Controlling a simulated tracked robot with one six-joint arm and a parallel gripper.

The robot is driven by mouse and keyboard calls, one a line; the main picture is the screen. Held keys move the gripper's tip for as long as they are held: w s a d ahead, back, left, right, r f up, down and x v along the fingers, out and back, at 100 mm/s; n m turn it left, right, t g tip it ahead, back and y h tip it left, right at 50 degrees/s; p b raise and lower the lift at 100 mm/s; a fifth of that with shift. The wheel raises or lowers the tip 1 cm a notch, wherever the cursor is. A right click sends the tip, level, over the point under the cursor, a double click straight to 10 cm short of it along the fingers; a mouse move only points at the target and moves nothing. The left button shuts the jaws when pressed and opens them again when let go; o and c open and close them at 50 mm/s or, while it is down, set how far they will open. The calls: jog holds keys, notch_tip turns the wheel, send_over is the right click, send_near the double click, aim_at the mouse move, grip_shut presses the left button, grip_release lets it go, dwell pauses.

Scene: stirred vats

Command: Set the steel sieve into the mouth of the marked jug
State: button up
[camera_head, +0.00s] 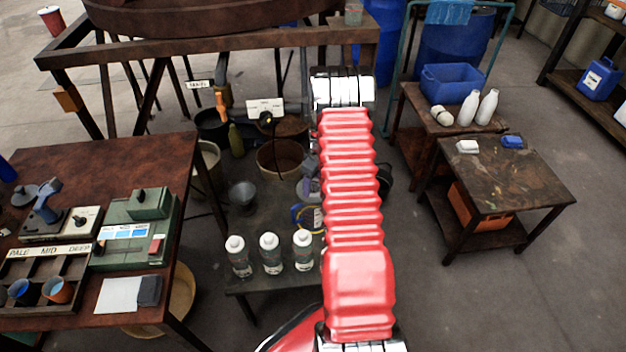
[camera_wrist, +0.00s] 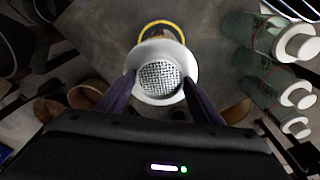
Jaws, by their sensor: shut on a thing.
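The steel sieve (camera_wrist: 163,76) is a pale round ring with a wire mesh, seen from above in the wrist view. My gripper (camera_wrist: 161,80) has its two purple fingers shut on opposite sides of it. A yellow-rimmed round thing (camera_wrist: 162,24) shows partly behind the sieve's far edge, lower down; it seems to be the jug. In the head view a blue and yellow jug with a white label (camera_head: 308,216) stands on the low dark table, partly behind my red arm. My gripper (camera_head: 308,178) is above it, mostly hidden. Whether sieve and jug touch I cannot tell.
Several white-capped bottles (camera_head: 270,253) stand on the low table's front edge. A grey metal cup (camera_head: 242,194) and a brown tub (camera_head: 279,160) lie left of my gripper. A rusty bench (camera_head: 150,165) with boxes is at left. Side tables (camera_head: 500,180) stand at right.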

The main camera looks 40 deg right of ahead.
jog(key=shift+f, duration=0.45)
jog(key=shift+s+f, duration=0.1)
jog(key=shift+f, duration=1.15)
dwell(2.2)
jog(key=o, duration=1.2)
jog(key=shift+c, duration=0.2)
notch_tip(320, 180, up, 14)
jog(key=s, duration=0.1)
jog(key=shift+s+d+f, duration=0.2)
jog(key=shift+s, duration=0.05)
dwell(0.4)
